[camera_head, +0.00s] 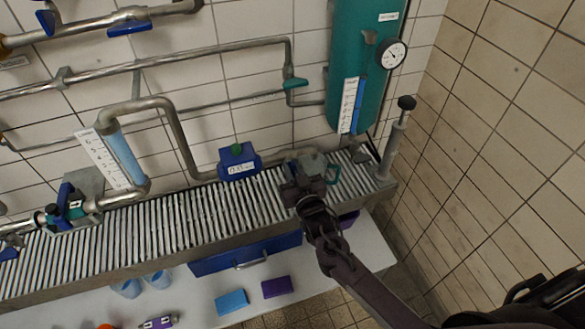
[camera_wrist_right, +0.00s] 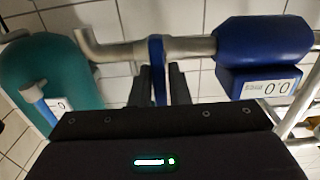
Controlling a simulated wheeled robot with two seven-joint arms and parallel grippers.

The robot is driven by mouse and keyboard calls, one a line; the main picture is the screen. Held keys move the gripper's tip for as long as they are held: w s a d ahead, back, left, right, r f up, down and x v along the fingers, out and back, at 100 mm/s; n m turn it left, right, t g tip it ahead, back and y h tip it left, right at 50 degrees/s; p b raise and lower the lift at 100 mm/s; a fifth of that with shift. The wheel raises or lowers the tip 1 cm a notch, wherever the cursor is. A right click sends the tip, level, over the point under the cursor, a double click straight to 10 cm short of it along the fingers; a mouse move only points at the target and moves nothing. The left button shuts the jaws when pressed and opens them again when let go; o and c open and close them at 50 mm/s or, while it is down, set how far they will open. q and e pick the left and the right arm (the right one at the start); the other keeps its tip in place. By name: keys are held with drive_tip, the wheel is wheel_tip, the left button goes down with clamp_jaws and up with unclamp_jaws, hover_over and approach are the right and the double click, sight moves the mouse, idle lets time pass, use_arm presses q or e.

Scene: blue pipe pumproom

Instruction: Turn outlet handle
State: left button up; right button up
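My right gripper (camera_head: 303,172) is at the pipe above the right part of the grating, between the blue meter (camera_head: 239,161) and the teal tank. In the right wrist view, its two dark fingers (camera_wrist_right: 160,87) stand close on either side of a flat blue handle (camera_wrist_right: 157,62). The handle hangs down from a grey pipe fitting (camera_wrist_right: 187,47) and fills the narrow gap between the fingers. In the head view the gripper hides this handle. My left gripper is in neither view.
The teal tank (camera_head: 351,62) with a round gauge (camera_head: 391,54) stands behind and right. A hand pump (camera_head: 397,137) stands near the tiled right wall. A slotted grating (camera_head: 190,215) runs below the pipes. Blue and purple blocks (camera_head: 231,301) lie on the lower white surface.

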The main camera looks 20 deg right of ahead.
clamp_jaws()
drive_tip(key=n, duration=0.4)
drive_tip(key=n+p, duration=0.1)
drive_tip(key=n, duration=0.1)
drive_tip(key=shift+a, duration=0.3)
drive_tip(key=n, duration=0.4)
drive_tip(key=shift+a+f, duration=0.15)
drive_tip(key=shift+f+n+p, duration=0.2)
drive_tip(key=shift+n+p, duration=0.2)
drive_tip(key=shift+n, duration=1.7)
drive_tip(key=shift+a, duration=0.1)
drive_tip(key=shift+o, duration=2.2)
unclamp_jaws()
